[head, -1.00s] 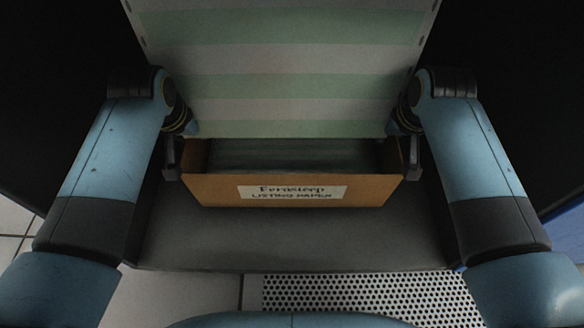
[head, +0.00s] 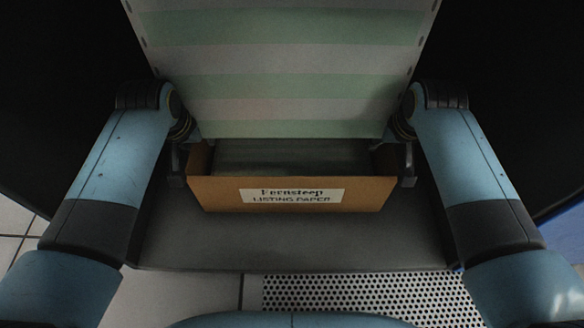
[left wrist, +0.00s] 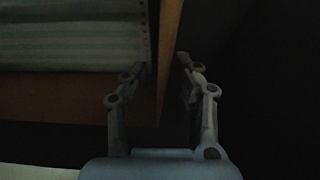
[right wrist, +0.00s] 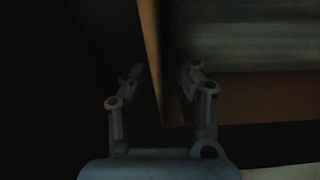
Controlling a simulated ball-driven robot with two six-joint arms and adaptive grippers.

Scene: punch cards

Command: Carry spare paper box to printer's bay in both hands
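The paper box (head: 230,195) is an open brown carton with a white label reading "Fernsteep LISTING PAPER". Green-and-white striped paper (head: 290,70) rises above it and hides its back part. My left gripper (head: 177,165) is at the box's left side; in the left wrist view its fingers (left wrist: 162,65) straddle the side wall. My right gripper (head: 408,165) is at the right side; in the right wrist view its fingers (right wrist: 162,68) straddle that wall.
A dark grey surface (head: 290,245) lies below and in front of the box. Nearer me are pale floor tiles (head: 180,300) and a perforated floor panel (head: 365,295). Both sides are very dark. A blue edge (head: 565,240) shows at the right.

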